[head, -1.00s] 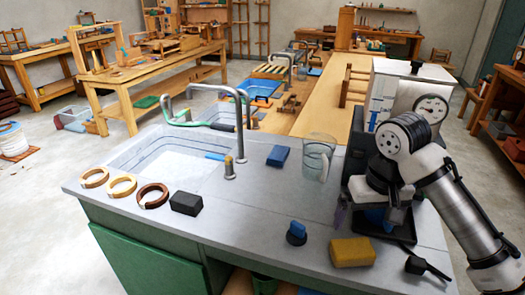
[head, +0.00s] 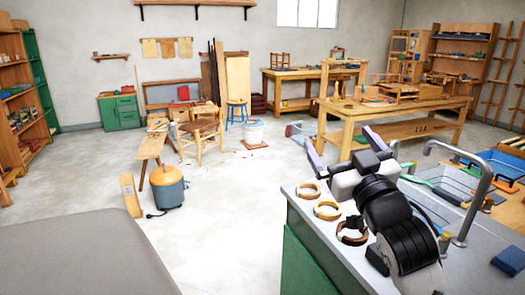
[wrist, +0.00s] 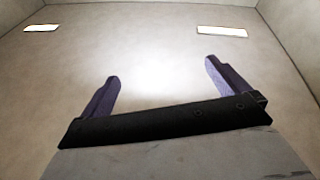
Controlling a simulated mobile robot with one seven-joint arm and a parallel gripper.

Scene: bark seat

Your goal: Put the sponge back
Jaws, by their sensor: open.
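My gripper (head: 345,150) is raised above the left end of the counter in the head view, its two purple fingers spread wide. In the wrist view the gripper (wrist: 160,72) is open with nothing between the fingers; only wall and ceiling lie beyond. A blue block (head: 510,259), perhaps a sponge, lies on the grey counter (head: 468,272) at the right edge, apart from my gripper. The yellow sponge-like block seen earlier on the counter is out of view now.
Three rings, one of them (head: 327,210), lie near the counter's left edge. A dark block (head: 378,258) is partly hidden behind my arm. The sink tap (head: 470,195) rises at the right. A grey-orange shop vacuum (head: 169,188) stands on open floor left of the counter.

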